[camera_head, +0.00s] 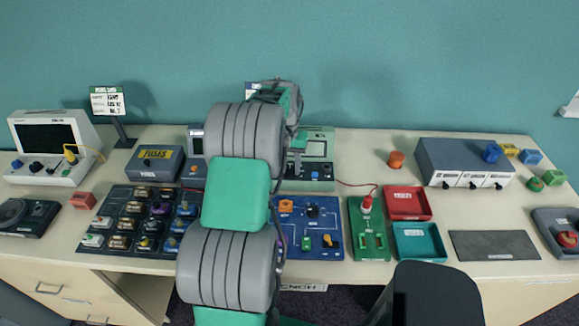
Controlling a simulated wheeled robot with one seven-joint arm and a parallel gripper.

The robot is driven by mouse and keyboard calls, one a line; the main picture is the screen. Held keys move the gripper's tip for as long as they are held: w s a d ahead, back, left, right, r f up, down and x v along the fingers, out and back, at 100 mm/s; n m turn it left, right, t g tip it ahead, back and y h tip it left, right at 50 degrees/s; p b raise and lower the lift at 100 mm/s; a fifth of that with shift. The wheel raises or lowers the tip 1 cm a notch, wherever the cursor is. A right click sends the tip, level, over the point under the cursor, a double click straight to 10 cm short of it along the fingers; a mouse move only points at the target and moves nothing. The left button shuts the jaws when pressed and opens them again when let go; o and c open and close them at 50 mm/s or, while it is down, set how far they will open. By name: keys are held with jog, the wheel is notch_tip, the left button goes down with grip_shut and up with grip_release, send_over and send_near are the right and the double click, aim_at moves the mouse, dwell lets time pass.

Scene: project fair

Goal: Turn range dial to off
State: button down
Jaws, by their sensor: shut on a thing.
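My gripper (296,143) points down at the left part of a pale green bench meter (326,139) behind the middle of the table. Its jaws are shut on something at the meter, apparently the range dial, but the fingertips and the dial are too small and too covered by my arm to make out. The meter has a grey-green screen and small dark knobs along its lower front. The dial's pointer and markings cannot be read. My arm hides the meter's left side.
My arm crosses the middle of the table (354,145). A blue circuit board (325,240), green board (355,238), red tray (407,216) and teal tray (420,256) lie in front. A blue fuse box (135,166) stands left, a grey power supply (440,152) right.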

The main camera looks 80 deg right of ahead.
aim_at(288, 168)
jog(key=c, duration=0.9)
grip_release()
jog(key=shift+c, duration=0.2)
jog(key=r, duration=0.2)
jog(key=r+b, duration=0.1)
jog(key=r, duration=0.5)
jog(key=shift+w+b, duration=0.25)
jog(key=shift+b, duration=0.05)
jog(key=shift+f, duration=0.1)
